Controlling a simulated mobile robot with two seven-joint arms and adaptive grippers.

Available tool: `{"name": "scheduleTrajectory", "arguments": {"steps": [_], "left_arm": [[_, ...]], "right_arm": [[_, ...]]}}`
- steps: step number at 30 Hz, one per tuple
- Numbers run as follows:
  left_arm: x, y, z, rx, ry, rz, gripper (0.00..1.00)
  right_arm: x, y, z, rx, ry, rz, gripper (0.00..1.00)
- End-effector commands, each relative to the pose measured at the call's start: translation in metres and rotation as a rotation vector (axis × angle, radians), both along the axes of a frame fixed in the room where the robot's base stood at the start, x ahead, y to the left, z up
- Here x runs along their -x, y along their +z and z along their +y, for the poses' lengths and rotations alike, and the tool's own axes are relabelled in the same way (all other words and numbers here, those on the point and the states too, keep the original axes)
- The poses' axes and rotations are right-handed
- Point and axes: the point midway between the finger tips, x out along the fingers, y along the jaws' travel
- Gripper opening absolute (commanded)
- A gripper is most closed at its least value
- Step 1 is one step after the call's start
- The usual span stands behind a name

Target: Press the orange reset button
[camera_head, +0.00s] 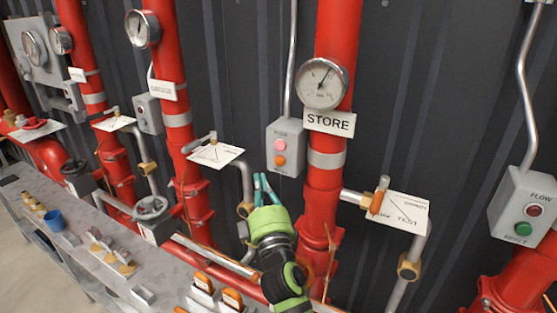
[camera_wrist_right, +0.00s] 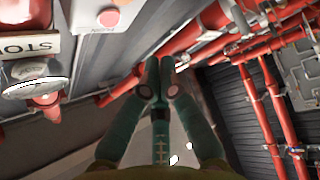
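The orange reset button (camera_head: 281,160) is the lower button on a small grey box (camera_head: 285,147) left of the STORE pipe. A pink button (camera_head: 280,144) sits above it. In the wrist view the box (camera_wrist_right: 88,45) and its pink button (camera_wrist_right: 109,18) show upside down; the orange button is outside that frame. My right gripper (camera_head: 261,177) is just below and left of the box, fingers pointing up, apart from the button in the head view. Its fingers (camera_wrist_right: 159,62) are together with nothing between them. My left gripper is not in view.
A gauge (camera_head: 322,83) and the STORE sign (camera_head: 329,122) are on the red pipe right of the box. Thin conduit and a small valve (camera_head: 213,138) are left of it. Another button box (camera_head: 526,212) is far right. A grey bench (camera_head: 100,246) with small parts lies lower left.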

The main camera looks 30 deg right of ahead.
Motion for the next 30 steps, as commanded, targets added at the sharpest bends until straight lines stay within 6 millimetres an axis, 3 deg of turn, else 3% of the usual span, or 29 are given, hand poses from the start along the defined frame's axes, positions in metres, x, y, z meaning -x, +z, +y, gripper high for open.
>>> {"name": "scheduleTrajectory", "arguments": {"steps": [12,30], "left_arm": [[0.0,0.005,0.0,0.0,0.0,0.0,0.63],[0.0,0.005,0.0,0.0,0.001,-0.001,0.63]], "right_arm": [[-0.025,0.0,-0.042,0.001,0.001,-0.001,0.0],[-0.027,0.0,-0.046,-0.001,0.001,-0.001,0.0]]}}
